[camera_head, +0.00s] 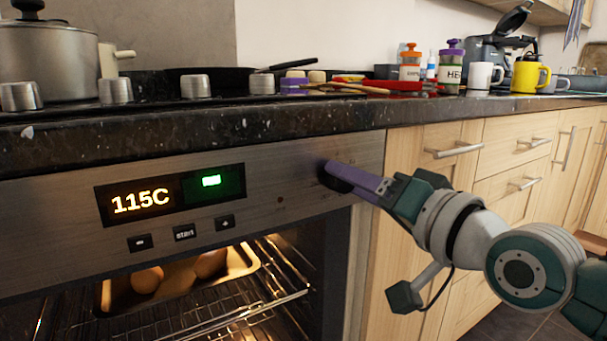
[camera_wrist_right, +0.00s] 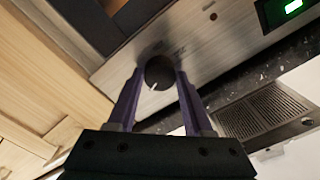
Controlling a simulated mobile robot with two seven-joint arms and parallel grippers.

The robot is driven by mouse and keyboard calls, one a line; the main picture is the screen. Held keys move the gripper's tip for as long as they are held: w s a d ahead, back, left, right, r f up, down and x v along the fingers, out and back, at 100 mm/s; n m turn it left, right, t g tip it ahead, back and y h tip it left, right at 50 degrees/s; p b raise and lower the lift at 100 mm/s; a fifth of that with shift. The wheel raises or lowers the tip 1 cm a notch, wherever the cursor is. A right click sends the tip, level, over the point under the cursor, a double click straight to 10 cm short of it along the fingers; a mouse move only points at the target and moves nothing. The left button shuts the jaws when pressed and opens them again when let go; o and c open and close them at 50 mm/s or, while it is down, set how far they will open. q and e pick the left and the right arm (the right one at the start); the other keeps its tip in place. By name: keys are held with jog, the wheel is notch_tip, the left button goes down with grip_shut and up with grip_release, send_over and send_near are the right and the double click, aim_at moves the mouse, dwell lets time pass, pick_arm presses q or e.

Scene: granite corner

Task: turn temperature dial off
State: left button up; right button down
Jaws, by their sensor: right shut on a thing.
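The oven's temperature dial (camera_wrist_right: 159,72) is a dark round knob on the steel front panel, with a white pointer mark at its lower left edge in the wrist view. My right gripper (camera_wrist_right: 157,82) has its two purple fingers on either side of the dial and is shut on it. In the head view my right gripper (camera_head: 340,178) reaches the right end of the panel and largely hides the dial. The oven display (camera_head: 140,203) reads 115C, with a green lit window beside it. My left gripper is not in view.
The granite counter edge (camera_head: 200,130) overhangs the panel. Below is the lit oven with a wire rack (camera_head: 200,310) and a tray (camera_head: 245,262) holding brown food. A pot (camera_head: 50,60), a yellow mug (camera_head: 527,77) and bottles stand above. Wooden cabinets (camera_head: 415,240) with bar handles stand right.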

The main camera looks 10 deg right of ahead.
jog(key=shift+a+r+n+p, duration=0.1)
jog(key=shift+n+p, duration=0.95)
jog(key=shift+n, duration=2.5)
jog(key=shift+a+r+n+p, duration=0.1)
jog(key=shift+n+p, duration=0.9)
jog(key=shift+n, duration=2.55)
jog(key=shift+f, duration=0.1)
jog(key=shift+c, duration=1.5)
grip_release()
jog(key=shift+d, duration=0.1)
jog(key=shift+s, duration=0.1)
